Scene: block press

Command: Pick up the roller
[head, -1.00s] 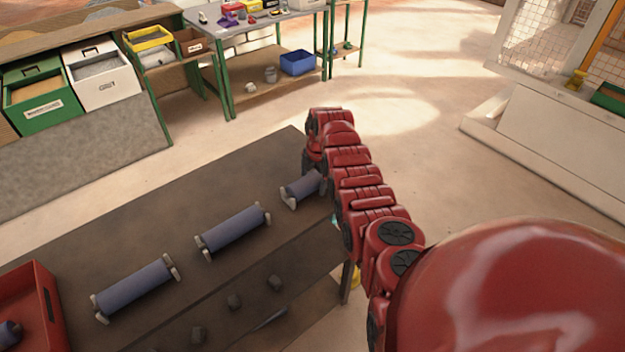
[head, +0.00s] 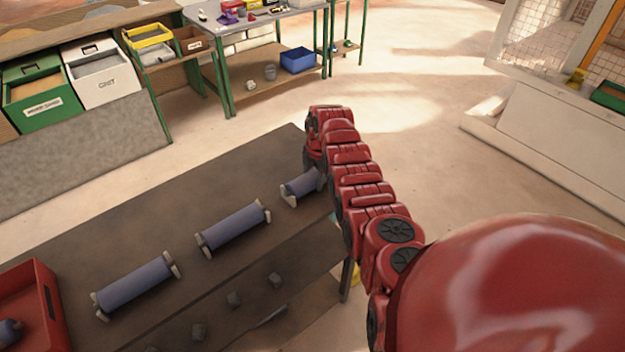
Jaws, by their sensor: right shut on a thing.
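Three blue-grey rollers with pale end pieces lie in a row on the dark bench. One is at the left (head: 133,284), one in the middle (head: 233,228) and one at the right (head: 301,187). My red right arm reaches in from the lower right. Its gripper (head: 317,165) is turned down at the right roller and shut on it. The arm hides that roller's far right end and the fingertips. I cannot tell whether the roller is clear of the bench top. My left gripper is out of view.
A red crate (head: 50,300) with a blue roller inside stands at the bench's left end. Several small grey lumps lie on a lower shelf. Bins and another table stand at the back. The floor right of the bench is open.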

